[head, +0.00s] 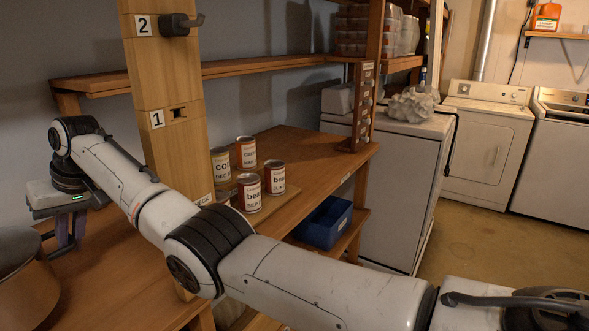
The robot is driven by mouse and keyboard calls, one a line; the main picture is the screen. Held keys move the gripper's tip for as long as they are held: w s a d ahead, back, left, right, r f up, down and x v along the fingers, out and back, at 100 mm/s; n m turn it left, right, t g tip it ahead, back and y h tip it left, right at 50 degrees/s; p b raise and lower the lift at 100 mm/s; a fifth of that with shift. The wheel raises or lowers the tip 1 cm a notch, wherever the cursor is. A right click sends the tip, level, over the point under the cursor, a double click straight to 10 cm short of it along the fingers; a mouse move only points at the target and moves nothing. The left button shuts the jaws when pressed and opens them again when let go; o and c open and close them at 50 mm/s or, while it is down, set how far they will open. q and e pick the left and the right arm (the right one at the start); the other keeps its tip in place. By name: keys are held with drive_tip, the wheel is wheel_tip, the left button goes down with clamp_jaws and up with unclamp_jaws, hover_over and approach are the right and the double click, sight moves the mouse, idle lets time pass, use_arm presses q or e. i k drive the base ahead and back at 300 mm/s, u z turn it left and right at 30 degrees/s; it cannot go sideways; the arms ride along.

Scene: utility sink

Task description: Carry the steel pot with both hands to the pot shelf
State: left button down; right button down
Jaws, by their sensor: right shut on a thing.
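The steel pot (28,290) shows at the lower left, cut off by the picture's edge, with a brownish metal wall. My right arm crosses the view from the lower right. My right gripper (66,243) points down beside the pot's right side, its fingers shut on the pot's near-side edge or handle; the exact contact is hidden. My left gripper is out of view. Wooden shelving runs along the wall, with an upper board (270,65) and a lower board (320,150). I cannot tell which part is the pot shelf.
A wooden post (150,90) marked 1 and 2, with a dark hook (180,24), stands close behind my arm. Several cans (248,190) stand on a board on the lower shelf. A blue bin (324,222) sits below. White appliances (490,135) stand at the right.

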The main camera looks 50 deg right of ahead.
sight(303, 167)
drive_tip(key=k, duration=0.95)
drive_tip(key=z, duration=2.95)
drive_tip(key=i, duration=3.25)
drive_tip(key=u, duration=0.05)
